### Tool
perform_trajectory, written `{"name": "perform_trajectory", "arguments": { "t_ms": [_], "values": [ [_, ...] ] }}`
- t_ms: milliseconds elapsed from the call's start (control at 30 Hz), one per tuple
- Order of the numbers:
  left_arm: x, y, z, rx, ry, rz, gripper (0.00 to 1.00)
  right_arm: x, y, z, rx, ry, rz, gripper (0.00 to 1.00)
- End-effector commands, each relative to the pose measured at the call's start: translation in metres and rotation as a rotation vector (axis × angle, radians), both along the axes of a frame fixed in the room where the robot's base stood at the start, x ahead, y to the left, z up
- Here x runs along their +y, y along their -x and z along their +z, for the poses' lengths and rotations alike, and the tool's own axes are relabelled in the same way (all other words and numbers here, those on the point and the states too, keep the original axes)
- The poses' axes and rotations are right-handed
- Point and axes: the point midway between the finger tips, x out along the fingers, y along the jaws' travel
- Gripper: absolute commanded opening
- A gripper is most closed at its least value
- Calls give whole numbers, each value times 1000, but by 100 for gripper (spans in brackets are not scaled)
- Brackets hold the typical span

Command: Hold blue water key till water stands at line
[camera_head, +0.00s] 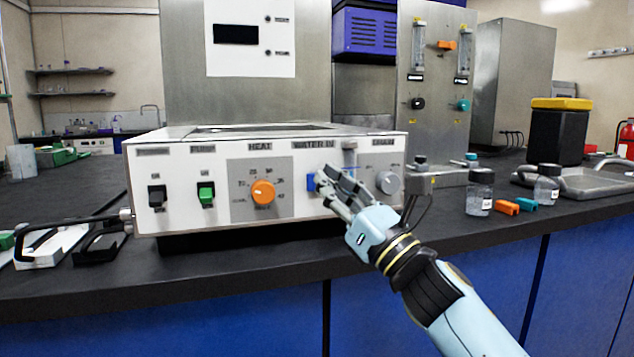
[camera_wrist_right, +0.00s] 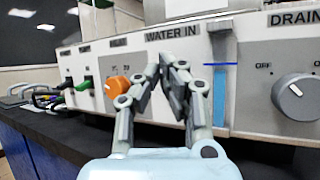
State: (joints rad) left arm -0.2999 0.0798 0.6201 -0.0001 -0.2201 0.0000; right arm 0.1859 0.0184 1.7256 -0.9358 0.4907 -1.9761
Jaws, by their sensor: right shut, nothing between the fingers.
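The blue water key (camera_head: 311,182) sits on the white panel under the WATER IN label. My right gripper (camera_head: 324,180) is shut with its fingertips at the key, just right of it; I cannot tell whether they touch. In the right wrist view my right gripper's fingertips (camera_wrist_right: 166,66) point at the panel below WATER IN and hide the key. The upright sight gauge (camera_wrist_right: 221,100) stands right of the fingers, with a thin blue line across it and a bluish column below; the exact water level is unclear. It also shows in the head view (camera_head: 349,160). My left gripper is not in view.
The panel also carries an orange heat knob (camera_head: 263,192), a green switch (camera_head: 206,194), a black switch (camera_head: 157,195) and a grey drain knob (camera_head: 387,183). Lidded jars (camera_head: 480,196) stand on the bench at right. Black handles (camera_head: 100,238) lie at left.

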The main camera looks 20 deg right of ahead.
Motion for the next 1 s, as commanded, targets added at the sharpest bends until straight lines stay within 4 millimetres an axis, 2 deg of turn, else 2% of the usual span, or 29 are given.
{"name": "perform_trajectory", "arguments": {
  "t_ms": [300,733,1000],
  "values": [
    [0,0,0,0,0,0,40,0,2,-1,1,0,0,0],
    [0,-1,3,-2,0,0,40,-2,42,0,0,0,0,0],
    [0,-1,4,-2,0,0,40,-2,50,0,0,0,0,0]
  ]
}}
